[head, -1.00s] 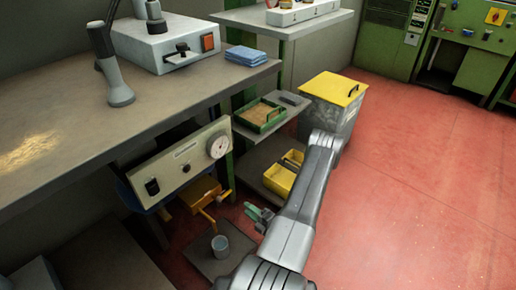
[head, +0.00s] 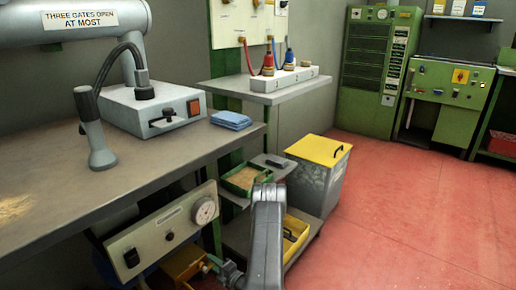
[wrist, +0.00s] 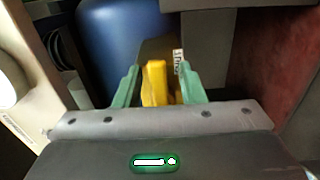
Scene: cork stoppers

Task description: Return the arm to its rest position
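My arm (head: 267,235) reaches from the bottom edge of the head view to beside the low shelf, bent at its upper end. My gripper (wrist: 158,86) shows two green fingers standing apart in the wrist view. A yellow part (wrist: 155,84) appears between them, with gaps on both sides; it seems to lie beyond the fingertips, and I see no contact. In the head view, a green finger (head: 214,260) shows low by a yellow box (head: 185,265) under the bench. The rest of the gripper is mostly hidden or cut off there.
The workbench (head: 180,155) is at left, with a dial panel (head: 165,232) below it. A shelf with a green tray (head: 243,180) and a yellow-lidded bin (head: 318,170) stand near my arm. A blue drum (wrist: 118,45) shows in the wrist view. Red floor (head: 410,220) at right is clear.

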